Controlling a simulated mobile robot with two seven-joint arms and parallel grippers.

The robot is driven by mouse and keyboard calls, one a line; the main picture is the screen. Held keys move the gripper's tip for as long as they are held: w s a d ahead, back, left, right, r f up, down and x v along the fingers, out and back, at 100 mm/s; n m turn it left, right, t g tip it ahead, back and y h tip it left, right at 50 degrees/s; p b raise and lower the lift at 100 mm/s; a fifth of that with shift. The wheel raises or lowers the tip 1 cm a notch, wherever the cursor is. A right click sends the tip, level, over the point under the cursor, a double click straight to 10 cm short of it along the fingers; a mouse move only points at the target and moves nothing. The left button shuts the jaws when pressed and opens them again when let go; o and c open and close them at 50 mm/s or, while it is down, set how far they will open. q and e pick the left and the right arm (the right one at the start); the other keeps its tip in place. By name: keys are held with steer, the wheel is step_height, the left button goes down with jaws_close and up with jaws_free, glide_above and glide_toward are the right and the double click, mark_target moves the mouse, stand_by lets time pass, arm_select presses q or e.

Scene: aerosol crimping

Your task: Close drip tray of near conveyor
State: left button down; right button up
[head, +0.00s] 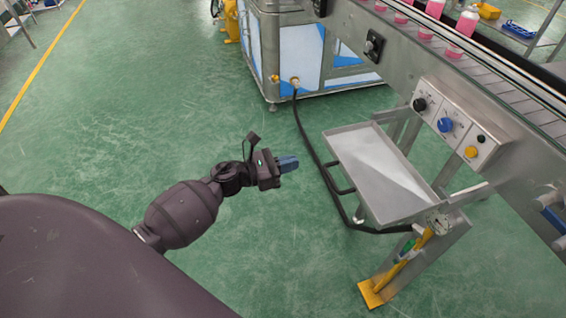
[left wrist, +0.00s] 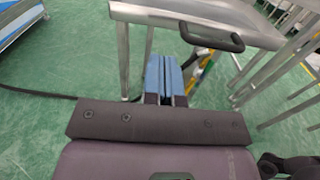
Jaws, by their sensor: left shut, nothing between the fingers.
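The drip tray (head: 375,170) is a shallow grey metal tray below the near conveyor (head: 400,50), pulled out to the left of its frame. A dark handle (head: 335,178) is on the tray's left side. My left gripper (head: 290,163) is shut and empty, a short way left of the tray and apart from the handle. In the left wrist view, the blue fingers (left wrist: 164,78) are together, with the tray (left wrist: 205,14) and its black handle (left wrist: 212,40) just beyond them. My right gripper is not in view.
A black hose (head: 306,140) runs from the machine cabinet (head: 300,50) down past the tray's left side. A control panel (head: 450,125) with knobs is on the conveyor side. A yellow-footed metal leg (head: 400,270) stands below the tray. Green floor is clear on the left.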

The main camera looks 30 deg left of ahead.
arm_select(q)
glide_toward(363, 148)
steer(key=shift+s+a+r, duration=0.55)
steer(key=shift+s+a, duration=0.15)
steer(key=shift+s, duration=0.05)
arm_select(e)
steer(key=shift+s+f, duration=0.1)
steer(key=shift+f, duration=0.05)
arm_select(q)
steer(key=shift+w+d, duration=0.2)
steer(key=b+x, duration=0.1)
steer(key=x, duration=0.2)
steer(key=b+x, duration=0.1)
steer(key=x, duration=0.3)
steer(key=b+x, duration=0.1)
steer(key=x, duration=0.3)
steer(key=shift+w+d+f, duration=0.1)
steer(key=shift+d+f, duration=0.05)
steer(key=shift+f, duration=0.2)
steer(key=r+b+x, duration=0.1)
steer(key=b+x, duration=0.4)
steer(key=x, duration=1.1)
steer(key=shift+w, duration=0.25)
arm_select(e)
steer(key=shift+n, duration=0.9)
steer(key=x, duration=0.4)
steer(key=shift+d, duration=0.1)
arm_select(q)
steer(key=shift+d+r, duration=0.15)
steer(key=shift+r, duration=0.1)
